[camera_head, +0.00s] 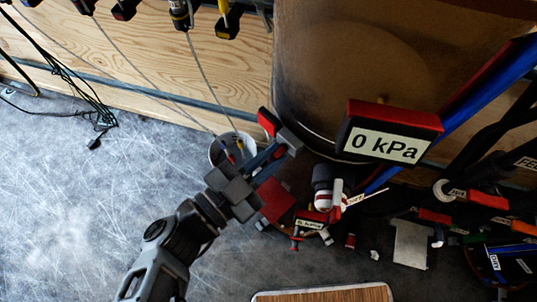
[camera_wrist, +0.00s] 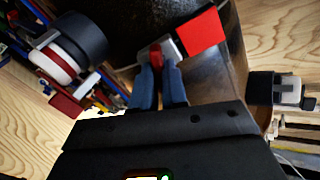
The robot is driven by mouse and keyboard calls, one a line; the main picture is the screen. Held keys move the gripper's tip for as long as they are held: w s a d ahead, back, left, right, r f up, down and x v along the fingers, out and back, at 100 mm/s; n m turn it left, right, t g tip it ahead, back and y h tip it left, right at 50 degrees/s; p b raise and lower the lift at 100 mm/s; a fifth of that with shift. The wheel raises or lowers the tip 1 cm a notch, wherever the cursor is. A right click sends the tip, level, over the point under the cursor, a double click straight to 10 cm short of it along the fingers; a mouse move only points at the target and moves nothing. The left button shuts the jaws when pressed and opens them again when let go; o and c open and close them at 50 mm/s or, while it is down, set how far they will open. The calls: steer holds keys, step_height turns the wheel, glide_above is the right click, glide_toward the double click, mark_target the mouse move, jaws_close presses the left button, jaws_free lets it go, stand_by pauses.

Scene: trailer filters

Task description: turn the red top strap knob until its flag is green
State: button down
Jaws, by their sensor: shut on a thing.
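In the wrist view, my gripper (camera_wrist: 158,72) is shut on the red knob (camera_wrist: 156,55), which shows between its two blue-grey fingertips. The knob sits against a light grey block (camera_wrist: 178,48). Next to the block is a square flag (camera_wrist: 202,30), and it is red. In the head view, my gripper (camera_head: 279,153) reaches up and right to the grey block (camera_head: 291,137) on the side of the big dark-brown drum. The red flag (camera_head: 268,122) shows just left of the block. The knob is hidden by my fingers there.
A red-framed display reading "0 kPa" (camera_head: 383,145) stands right of my gripper. A white, black and red fitting (camera_head: 325,187) is close below it. A pale bucket (camera_head: 217,153) stands left. Hoses and tagged parts crowd the right. The scratched floor (camera_head: 80,200) at left is mostly clear.

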steer(key=shift+m, duration=0.8)
steer(key=c, duration=1.2)
jaws_free()
steer(key=shift+o, duration=0.2)
steer(key=b+v, duration=0.1)
steer(key=v, duration=0.7)
steer(key=shift+b, duration=0.4)
